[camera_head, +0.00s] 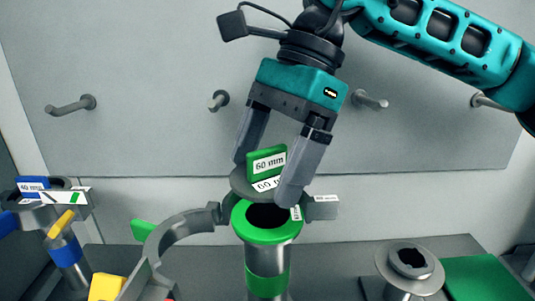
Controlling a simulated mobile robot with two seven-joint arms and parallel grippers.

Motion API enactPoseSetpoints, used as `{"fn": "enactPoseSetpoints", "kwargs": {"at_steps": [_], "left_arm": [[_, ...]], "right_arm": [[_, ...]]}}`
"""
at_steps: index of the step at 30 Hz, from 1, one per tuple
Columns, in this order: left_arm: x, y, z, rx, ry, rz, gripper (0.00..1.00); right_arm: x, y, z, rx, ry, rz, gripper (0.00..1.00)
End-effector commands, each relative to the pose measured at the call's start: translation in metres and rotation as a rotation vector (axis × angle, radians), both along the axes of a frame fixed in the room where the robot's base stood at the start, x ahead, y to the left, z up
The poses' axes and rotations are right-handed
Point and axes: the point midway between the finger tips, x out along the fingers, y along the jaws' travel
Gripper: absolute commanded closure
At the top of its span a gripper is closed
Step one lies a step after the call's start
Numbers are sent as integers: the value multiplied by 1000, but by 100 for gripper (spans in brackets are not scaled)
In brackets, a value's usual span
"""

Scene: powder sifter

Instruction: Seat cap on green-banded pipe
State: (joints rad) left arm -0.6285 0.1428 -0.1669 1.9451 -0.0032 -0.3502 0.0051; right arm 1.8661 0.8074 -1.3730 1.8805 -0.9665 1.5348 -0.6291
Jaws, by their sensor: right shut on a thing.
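The cap (241,185) is a grey disc with an upright green tab marked 60 mm. My right gripper (265,180) comes down from above and is shut on the cap, with one finger on each side of the tab. The green-banded pipe (265,283) stands upright below, with a green flange and a dark open mouth. The cap appears above and slightly behind the mouth, apart from it. One finger hides part of the cap's right side. My left gripper is not in view.
A curved grey clamp (168,232) with a green tab stands open left of the pipe. A blue-banded pipe (67,250) with a yellow handle is at far left. A grey round fitting (410,262) and a green pad (485,279) are at right. Pegs stick out from the back panel (150,60).

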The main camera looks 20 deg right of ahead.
Motion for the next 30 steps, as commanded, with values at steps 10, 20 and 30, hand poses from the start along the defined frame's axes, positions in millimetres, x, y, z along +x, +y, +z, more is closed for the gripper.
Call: {"fn": "enactPoseSetpoints", "kwargs": {"at_steps": [10, 20, 30], "left_arm": [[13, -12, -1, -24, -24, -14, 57], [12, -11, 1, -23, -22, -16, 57], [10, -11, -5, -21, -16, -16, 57]], "right_arm": [[0, 0, -25, 1, -1, 0, 44], [0, 0, -25, 0, -1, 0, 44], [0, 0, -26, 1, -1, 1, 44]]}}
